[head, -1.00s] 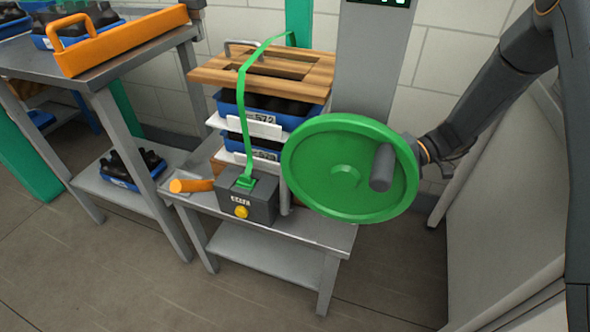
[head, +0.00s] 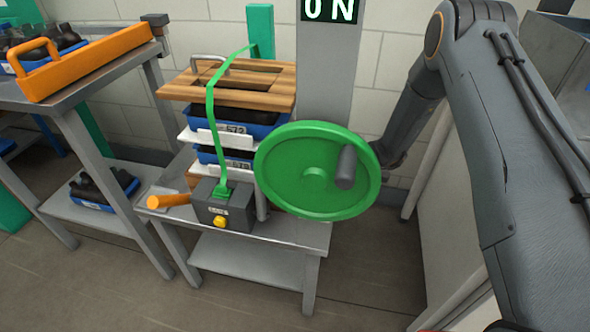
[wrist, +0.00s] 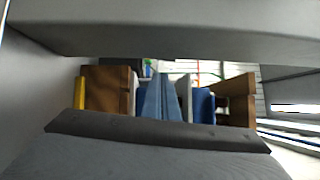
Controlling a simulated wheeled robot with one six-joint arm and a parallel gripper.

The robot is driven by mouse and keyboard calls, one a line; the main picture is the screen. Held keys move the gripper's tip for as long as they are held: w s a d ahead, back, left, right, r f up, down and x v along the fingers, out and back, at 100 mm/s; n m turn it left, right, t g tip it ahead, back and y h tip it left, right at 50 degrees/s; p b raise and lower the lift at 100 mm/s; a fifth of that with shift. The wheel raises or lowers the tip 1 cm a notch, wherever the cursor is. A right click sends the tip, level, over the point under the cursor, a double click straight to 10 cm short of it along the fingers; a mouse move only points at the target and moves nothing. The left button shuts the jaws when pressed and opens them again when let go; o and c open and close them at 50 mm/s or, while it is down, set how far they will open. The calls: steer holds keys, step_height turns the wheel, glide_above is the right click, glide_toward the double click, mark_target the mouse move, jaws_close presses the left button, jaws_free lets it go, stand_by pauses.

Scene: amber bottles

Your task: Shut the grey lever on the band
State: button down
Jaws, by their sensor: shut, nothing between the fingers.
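The green band (head: 212,125) runs from the green post over a wooden board (head: 235,82) and down to a grey box with a yellow button (head: 219,221). I cannot pick out a separate grey lever on the band for certain. A grey loop handle (head: 209,62) stands on the board. The stack under the board holds blue crates (head: 245,120) of dark bottles. My gripper (wrist: 164,80) shows in the wrist view, its fingers together and empty, pointing towards brown and blue stacked shapes. In the head view the gripper is hidden; my arm passes down behind the green wheel.
A large green wheel (head: 290,180) with a dark knob (head: 346,167) stands right of the stack. A side table (head: 90,100) bears an orange-handled tray (head: 85,62). A sign (head: 330,9) reads "ON".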

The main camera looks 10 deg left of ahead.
mark_target(260, 194)
steer(key=p+x, duration=0.1)
steer(key=x, duration=0.8)
